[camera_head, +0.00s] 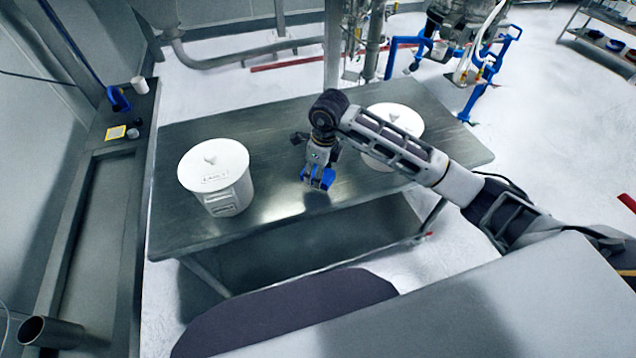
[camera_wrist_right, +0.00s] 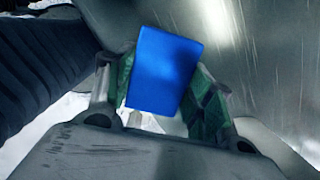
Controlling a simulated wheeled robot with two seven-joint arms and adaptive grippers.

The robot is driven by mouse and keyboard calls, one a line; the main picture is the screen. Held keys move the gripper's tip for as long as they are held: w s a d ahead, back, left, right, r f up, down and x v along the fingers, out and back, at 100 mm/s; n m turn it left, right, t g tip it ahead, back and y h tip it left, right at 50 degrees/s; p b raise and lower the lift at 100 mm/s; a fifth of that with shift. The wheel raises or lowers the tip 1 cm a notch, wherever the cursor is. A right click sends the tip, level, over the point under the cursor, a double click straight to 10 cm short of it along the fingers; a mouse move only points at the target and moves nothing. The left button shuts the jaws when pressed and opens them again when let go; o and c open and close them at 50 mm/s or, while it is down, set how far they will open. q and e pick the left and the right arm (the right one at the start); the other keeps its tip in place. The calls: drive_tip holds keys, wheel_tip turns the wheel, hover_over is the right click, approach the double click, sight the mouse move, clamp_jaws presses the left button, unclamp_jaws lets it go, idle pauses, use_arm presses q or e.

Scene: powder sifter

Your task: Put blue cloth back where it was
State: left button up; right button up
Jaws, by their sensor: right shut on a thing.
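The blue cloth (camera_wrist_right: 164,70) is held between the fingers of my right gripper (camera_wrist_right: 165,100) in the right wrist view, where it looks like a flat blue block. In the head view the blue cloth (camera_head: 324,178) shows at the tip of my right gripper (camera_head: 317,174), over the front part of the metal table (camera_head: 270,180). I cannot tell whether the cloth touches the table top. The gripper is between two white lidded containers. My left gripper is not in view.
A white lidded container (camera_head: 215,178) stands on the table's left side. Another white container (camera_head: 397,118) stands at the right, partly behind my right arm. A side ledge (camera_head: 110,150) at the left holds a blue item (camera_head: 118,99), a white cup (camera_head: 139,85) and a yellow-edged card (camera_head: 115,132).

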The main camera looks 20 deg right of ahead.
sight(318, 191)
drive_tip(key=shift+f, duration=1.05)
drive_tip(key=shift+f+p, duration=0.45)
drive_tip(key=shift+f, duration=1.4)
drive_tip(key=shift+f, duration=0.2)
drive_tip(key=o, duration=1)
drive_tip(key=shift+c, duration=0.2)
drive_tip(key=shift+r, duration=0.25)
drive_tip(key=r, duration=0.4)
drive_tip(key=r+b, duration=0.1)
drive_tip(key=r, duration=0.3)
drive_tip(key=s+d+r, duration=0.1)
drive_tip(key=r, duration=0.2)
drive_tip(key=shift+r+b, duration=0.3)
drive_tip(key=shift+r, duration=0.1)
